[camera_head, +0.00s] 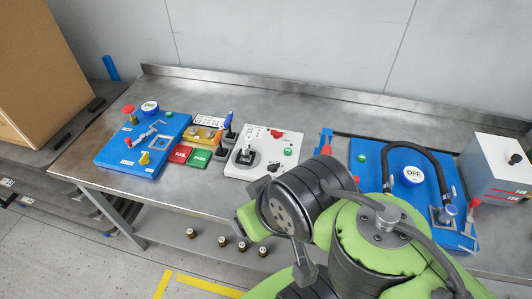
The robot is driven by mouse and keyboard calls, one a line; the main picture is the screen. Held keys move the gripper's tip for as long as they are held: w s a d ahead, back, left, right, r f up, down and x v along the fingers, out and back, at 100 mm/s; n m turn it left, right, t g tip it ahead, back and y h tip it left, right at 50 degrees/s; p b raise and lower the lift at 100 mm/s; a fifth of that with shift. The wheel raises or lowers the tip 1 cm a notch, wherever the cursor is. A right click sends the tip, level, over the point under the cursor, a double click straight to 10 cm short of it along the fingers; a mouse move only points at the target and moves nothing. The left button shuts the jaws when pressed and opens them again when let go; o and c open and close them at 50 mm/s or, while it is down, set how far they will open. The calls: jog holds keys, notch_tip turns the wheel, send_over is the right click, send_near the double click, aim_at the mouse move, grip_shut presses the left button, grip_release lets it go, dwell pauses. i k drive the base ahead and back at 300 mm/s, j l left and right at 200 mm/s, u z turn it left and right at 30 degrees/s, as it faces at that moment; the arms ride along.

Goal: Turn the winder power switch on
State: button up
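I cannot tell for sure which part is the winder power switch. A grey box (495,172) with a black knob (515,159) and red labels stands at the right end of the bench. Beside it a blue board (371,180) carries a round display (412,175) that seems to read OFF, a green button, black hoses and a blue-topped knob (450,211). At the left another blue board (118,157) has a round display (150,107), a red knob and a yellow knob (145,158). My green and black arm covers the front middle; my gripper does not show.
A metal bench (215,90) with a raised back edge carries everything. A white panel (240,172), red and green FAIL and PASS plates and a yellow block stand between the blue boards. Small dark bottles stand on the lower shelf. A cardboard box (30,70) is at far left.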

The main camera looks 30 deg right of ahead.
aim_at(276, 134)
jog(key=j+z, duration=0.1)
jog(key=z, duration=0.3)
jog(key=i+j+z, duration=0.1)
jog(key=z, duration=0.3)
jog(key=j+z, duration=0.15)
jog(key=z, duration=0.3)
